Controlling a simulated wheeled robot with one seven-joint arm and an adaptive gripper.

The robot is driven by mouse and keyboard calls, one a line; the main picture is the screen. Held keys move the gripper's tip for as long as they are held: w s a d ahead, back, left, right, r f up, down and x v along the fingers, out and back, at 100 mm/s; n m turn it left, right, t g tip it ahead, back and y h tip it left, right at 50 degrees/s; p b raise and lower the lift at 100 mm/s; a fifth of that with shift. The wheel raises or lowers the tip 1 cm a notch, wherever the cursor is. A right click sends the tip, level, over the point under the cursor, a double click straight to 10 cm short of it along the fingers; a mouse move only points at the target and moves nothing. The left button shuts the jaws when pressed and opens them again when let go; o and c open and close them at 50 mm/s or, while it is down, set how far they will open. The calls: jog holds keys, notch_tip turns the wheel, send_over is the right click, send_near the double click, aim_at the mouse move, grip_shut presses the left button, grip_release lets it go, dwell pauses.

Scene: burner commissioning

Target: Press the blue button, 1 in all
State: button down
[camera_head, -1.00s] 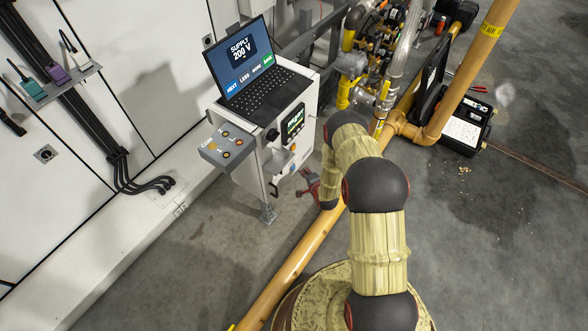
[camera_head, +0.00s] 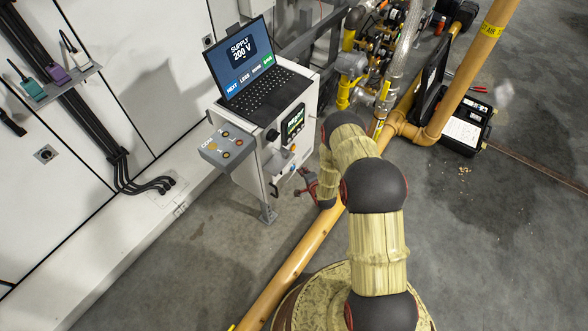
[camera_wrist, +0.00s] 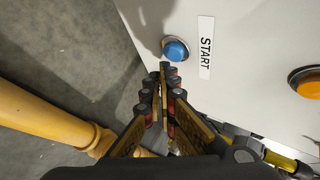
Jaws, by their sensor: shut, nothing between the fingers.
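The blue button (camera_wrist: 176,49) is a round dome in a metal ring on a white panel, beside a label that reads START, in the wrist view. My gripper (camera_wrist: 167,70) is shut and empty. Its fingertips appear just below the button's lower edge in the picture, and a gap seems to remain; the exact distance cannot be told. In the head view my gripper (camera_head: 304,187) is small and dark red, close to the lower right of the white console (camera_head: 251,180).
An orange button (camera_wrist: 308,82) sits on the same panel. A laptop (camera_head: 250,70) showing "SUPPLY 200 V" stands on the console, with a grey button box (camera_head: 226,146) on its left. A yellow pipe (camera_head: 290,270) runs along the floor beneath my arm.

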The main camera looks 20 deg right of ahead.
jog(key=shift+w, duration=0.1)
dwell(0.6)
jog(key=shift+w+a, duration=0.2)
jog(key=shift+w, duration=0.05)
jog(key=shift+w+a, duration=0.3)
jog(key=shift+w, duration=0.15)
dwell(1.0)
jog(key=shift+s, duration=0.1)
jog(key=shift+s+d, duration=0.5)
jog(key=shift+s, duration=0.2)
jog(key=shift+s, duration=0.1)
jog(key=s+d, duration=0.1)
jog(key=s, duration=0.1)
jog(key=s+d+p, duration=0.1)
jog(key=s, duration=0.1)
jog(key=shift+d, duration=0.4)
dwell(0.7)
